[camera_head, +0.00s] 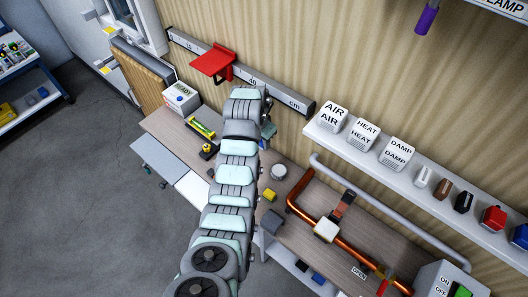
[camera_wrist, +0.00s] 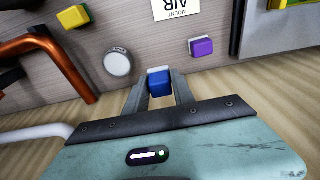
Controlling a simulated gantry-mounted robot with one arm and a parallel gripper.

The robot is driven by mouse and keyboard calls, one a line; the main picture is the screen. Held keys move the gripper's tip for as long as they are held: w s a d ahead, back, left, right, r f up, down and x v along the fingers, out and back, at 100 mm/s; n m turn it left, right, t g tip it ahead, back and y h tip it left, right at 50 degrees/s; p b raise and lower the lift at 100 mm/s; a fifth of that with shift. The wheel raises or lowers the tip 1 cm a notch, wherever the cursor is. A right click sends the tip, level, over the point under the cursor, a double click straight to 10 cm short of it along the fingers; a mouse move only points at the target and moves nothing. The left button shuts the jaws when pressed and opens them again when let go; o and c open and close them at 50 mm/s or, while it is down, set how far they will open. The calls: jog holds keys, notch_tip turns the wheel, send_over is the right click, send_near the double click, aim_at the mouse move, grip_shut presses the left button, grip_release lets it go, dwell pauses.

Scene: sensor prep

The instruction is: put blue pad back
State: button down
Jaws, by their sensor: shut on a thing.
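In the wrist view my gripper (camera_wrist: 160,78) is shut on the blue pad (camera_wrist: 159,84), a small blue block with a paler top edge between the two grey fingers. The pad appears to be held above the wooden bench (camera_wrist: 120,25); the exact height is hard to tell.
Near the gripper in the wrist view are a round white-topped button (camera_wrist: 118,62), a yellow block (camera_wrist: 74,17), a purple block (camera_wrist: 202,47) and an AIR mount card (camera_wrist: 175,8). A copper pipe (camera_head: 350,248) runs along the bench at right, below a shelf (camera_head: 440,186) with labelled blocks.

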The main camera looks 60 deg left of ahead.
aim_at(263, 159)
jog(key=f, duration=0.7)
jog(key=shift+s+d+f+p, duration=0.15)
jog(key=shift+d+f+p, duration=0.1)
jog(key=shift+p, duration=0.15)
jog(key=shift+a+f, duration=0.1)
jog(key=shift+f, duration=0.4)
jog(key=shift+f, duration=0.2)
jog(key=c, duration=1.1)
grip_release()
jog(key=shift+o, duration=0.2)
notch_tip(263, 159, up, 12)
jog(key=s+b, duration=0.1)
jog(key=shift+s+d+r, duration=0.15)
jog(key=shift+s+d, duration=0.05)
jog(key=shift+d, duration=0.2)
